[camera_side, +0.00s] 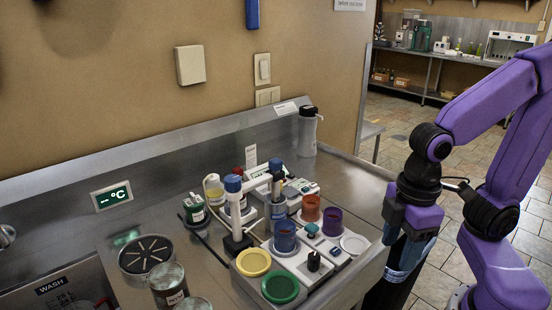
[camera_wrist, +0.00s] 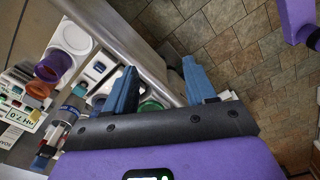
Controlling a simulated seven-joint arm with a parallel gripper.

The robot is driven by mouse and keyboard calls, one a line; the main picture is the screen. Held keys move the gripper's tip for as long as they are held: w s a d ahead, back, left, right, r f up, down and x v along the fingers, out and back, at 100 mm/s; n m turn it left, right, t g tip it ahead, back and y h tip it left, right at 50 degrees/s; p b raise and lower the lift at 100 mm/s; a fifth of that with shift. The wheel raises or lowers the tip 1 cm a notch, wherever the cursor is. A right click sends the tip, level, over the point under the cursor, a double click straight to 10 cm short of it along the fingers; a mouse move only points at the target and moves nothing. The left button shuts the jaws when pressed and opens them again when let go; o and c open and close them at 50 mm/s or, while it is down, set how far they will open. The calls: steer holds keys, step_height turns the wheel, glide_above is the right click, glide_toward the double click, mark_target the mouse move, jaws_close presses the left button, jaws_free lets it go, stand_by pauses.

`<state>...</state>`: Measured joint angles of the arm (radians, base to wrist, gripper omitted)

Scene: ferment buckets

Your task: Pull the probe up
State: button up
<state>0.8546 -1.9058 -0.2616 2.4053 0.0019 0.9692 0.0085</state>
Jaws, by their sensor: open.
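In the side view a probe (camera_side: 276,182) with a blue top and dark body stands upright, its lower end in a small container (camera_side: 276,212) with a blue band. It hangs at the end of a light arm from a post (camera_side: 234,212) with a blue cap. My gripper (camera_side: 403,255) is far to the right of the probe, past the counter's front edge, pointing down. In the wrist view my gripper (camera_wrist: 159,68) shows two blue fingers apart with nothing between them. What looks like the probe's blue-and-grey top (camera_wrist: 68,112) lies left of the fingers.
A white-and-black bottle (camera_side: 308,132) stands behind. A slotted round drain (camera_side: 146,253) and jars (camera_side: 168,283) are at left.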

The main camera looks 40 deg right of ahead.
steer(key=w+a+r+m, duration=0.2)
steer(key=w+a+r, duration=0.1)
steer(key=w, duration=0.3)
steer(key=w+a+r+m, duration=0.1)
steer(key=w+a+r, duration=0.2)
steer(key=w+r, duration=0.15)
step_height(320, 180, up, 13)
steer(key=m, duration=0.9)
glide_above(276, 160)
steer(key=shift+a+f, duration=0.1)
steer(key=shift+f, duration=8.5)
